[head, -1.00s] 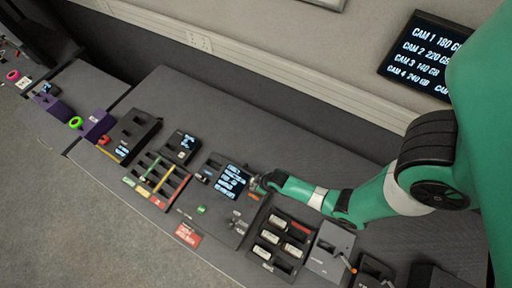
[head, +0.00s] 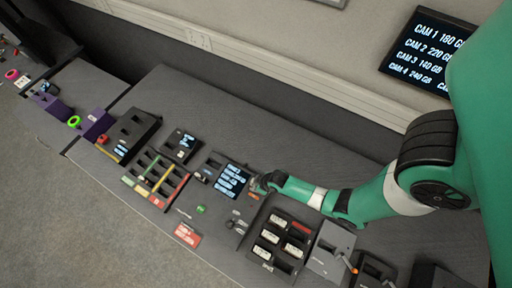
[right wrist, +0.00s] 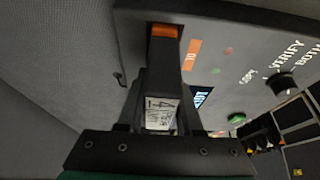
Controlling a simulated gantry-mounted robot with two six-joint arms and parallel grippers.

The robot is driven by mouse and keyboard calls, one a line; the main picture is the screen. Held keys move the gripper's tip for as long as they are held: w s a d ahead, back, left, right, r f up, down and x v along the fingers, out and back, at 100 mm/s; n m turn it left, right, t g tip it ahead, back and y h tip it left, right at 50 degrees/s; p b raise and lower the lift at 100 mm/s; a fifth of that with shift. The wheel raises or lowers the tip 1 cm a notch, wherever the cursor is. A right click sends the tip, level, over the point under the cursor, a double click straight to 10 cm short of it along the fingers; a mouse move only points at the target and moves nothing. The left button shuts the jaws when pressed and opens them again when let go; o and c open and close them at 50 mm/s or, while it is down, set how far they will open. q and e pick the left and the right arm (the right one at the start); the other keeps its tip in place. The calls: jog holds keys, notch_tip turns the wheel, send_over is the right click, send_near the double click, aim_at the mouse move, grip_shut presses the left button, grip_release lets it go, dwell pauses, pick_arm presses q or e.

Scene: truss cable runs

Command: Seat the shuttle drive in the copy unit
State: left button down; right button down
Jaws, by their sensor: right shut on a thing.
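The copy unit (head: 218,212) is a dark grey panel with a lit screen, a green button and a knob, in the middle of the desk in the head view. It also shows in the right wrist view (right wrist: 245,55), with lettering by the knob. My right gripper (head: 261,185) is at its right edge beside the screen. In the right wrist view it is shut on a dark block with a white label, which I take as the shuttle drive (right wrist: 158,112). An orange piece (right wrist: 164,31) shows at its far end. How deep the drive sits is unclear. My left gripper is out of view.
A black tray (head: 264,262) with white-labelled cards and one red card lies right of the copy unit. A grey box (head: 326,262) with an orange-tipped lever is beyond it. A colour-striped sorting tray (head: 170,201) is to the left. The desk behind is mostly clear.

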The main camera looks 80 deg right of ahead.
dwell(0.3)
jog(key=shift+c, duration=0.8)
grip_release()
notch_tip(320, 180, up, 8)
jog(key=p, duration=0.7)
jog(key=shift+f+p, duration=0.2)
jog(key=shift+p, duration=0.1)
jog(key=shift+f, duration=0.1)
